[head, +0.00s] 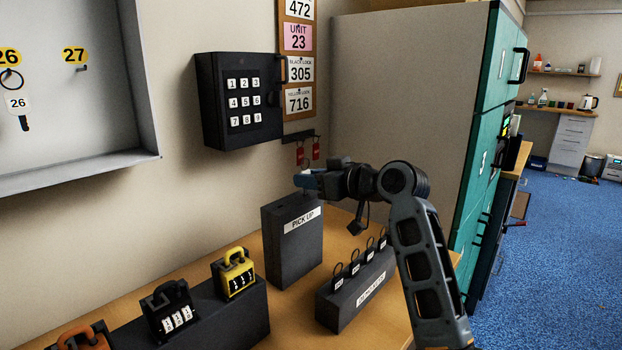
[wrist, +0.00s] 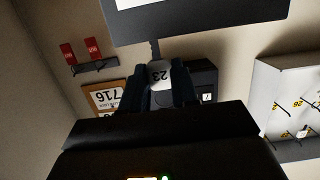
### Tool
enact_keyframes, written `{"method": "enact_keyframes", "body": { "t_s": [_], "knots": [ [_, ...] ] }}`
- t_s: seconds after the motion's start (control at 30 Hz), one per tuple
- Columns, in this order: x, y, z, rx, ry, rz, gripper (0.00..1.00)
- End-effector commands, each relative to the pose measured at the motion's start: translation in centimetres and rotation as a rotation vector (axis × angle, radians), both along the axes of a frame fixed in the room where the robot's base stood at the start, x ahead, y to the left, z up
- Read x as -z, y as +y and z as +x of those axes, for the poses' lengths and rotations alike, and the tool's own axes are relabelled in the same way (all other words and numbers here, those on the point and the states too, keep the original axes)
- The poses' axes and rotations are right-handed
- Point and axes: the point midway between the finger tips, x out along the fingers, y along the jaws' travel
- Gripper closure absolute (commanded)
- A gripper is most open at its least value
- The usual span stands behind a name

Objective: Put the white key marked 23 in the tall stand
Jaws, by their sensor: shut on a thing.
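My gripper (head: 306,181) is just above the tall stand (head: 291,245), a dark block labelled PICK UP. In the wrist view my gripper (wrist: 158,84) is shut on the white key marked 23 (wrist: 160,74), whose number appears upside down. The key's dark shank points toward the tall stand (wrist: 220,22) at the top of that view. The shank's end meets the stand's edge in the picture; I cannot tell whether it is inside the stand or only in front of it. In the head view I cannot make out the key at the gripper.
A low block (head: 350,300) with several ringed keys stands right of the tall stand. A block with padlocks (head: 235,305) is at left. A black keypad box (head: 238,100), red tags (head: 300,154) and a grey key cabinet (head: 85,168) are on the wall.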

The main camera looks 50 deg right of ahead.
Motion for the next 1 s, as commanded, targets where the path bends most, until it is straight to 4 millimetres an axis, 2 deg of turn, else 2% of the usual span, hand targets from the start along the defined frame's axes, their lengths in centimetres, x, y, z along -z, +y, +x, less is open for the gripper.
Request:
{"method": "enact_keyframes", "body": {
  "t_s": [1.0],
  "knots": [
    [0.88, 0.0, -0.01, 0.0, 0.0, 0.0, 0.88]
  ]
}}
